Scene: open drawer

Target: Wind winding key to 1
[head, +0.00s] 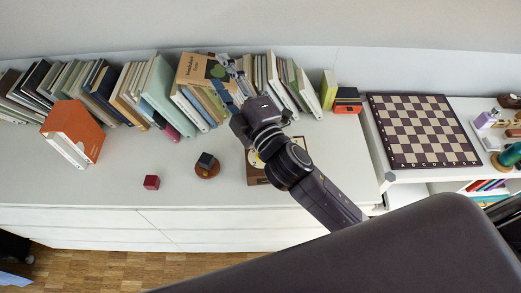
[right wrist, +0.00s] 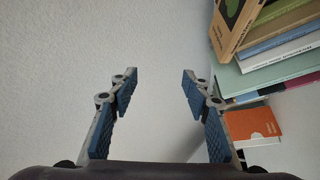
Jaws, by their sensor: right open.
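My right gripper (head: 226,78) reaches over the white cabinet in the head view, above the row of books. Its blue-padded fingers are apart and empty, and they show spread in the right wrist view (right wrist: 157,92), with a plain pale surface between them. A wooden board with a round pale dial (head: 258,180) lies on the cabinet, mostly hidden behind my right arm. I cannot make out a winding key on it or any numbers clearly. My left gripper is in neither view.
Books (head: 158,88) line the back of the cabinet (head: 110,190). A chessboard (head: 423,130) lies at right. The front left is clear.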

